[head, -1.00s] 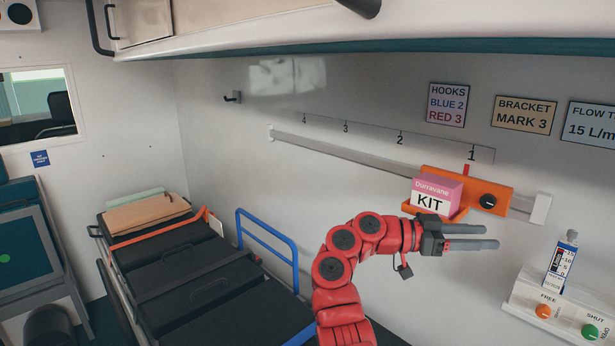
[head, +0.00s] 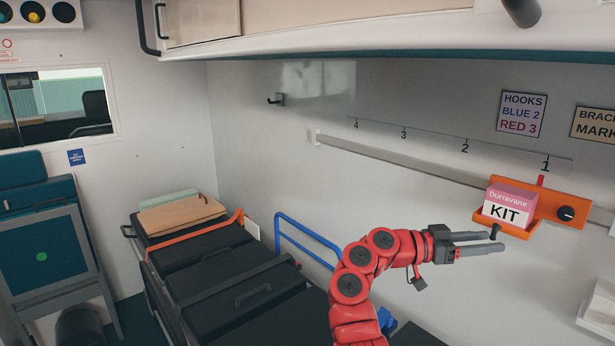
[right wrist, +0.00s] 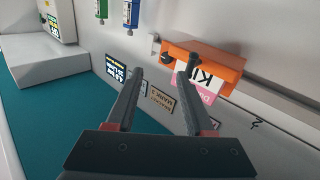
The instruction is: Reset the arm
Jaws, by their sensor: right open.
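My right gripper (head: 497,241) is open with nothing between its fingers. In the head view its fingertips lie just below the orange bracket (head: 566,191), overlapping its lower front edge; I cannot tell whether they touch it. The right arm is red and bent, reaching up from the bottom. A pink and white KIT box (head: 508,213) sits on the bracket. In the right wrist view the two fingers (right wrist: 166,65) are spread, with the bracket (right wrist: 225,68) and the upside-down KIT box (right wrist: 205,95) beyond the right finger. My left gripper is not in view.
The bracket is on a wall rail (head: 400,160) under marks 1 to 4. A stretcher with black cushions (head: 200,247) and a blue side rail (head: 308,236) stands left of my arm. An overhead cabinet (head: 350,35) spans the top. A white wall unit (head: 600,308) is at lower right.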

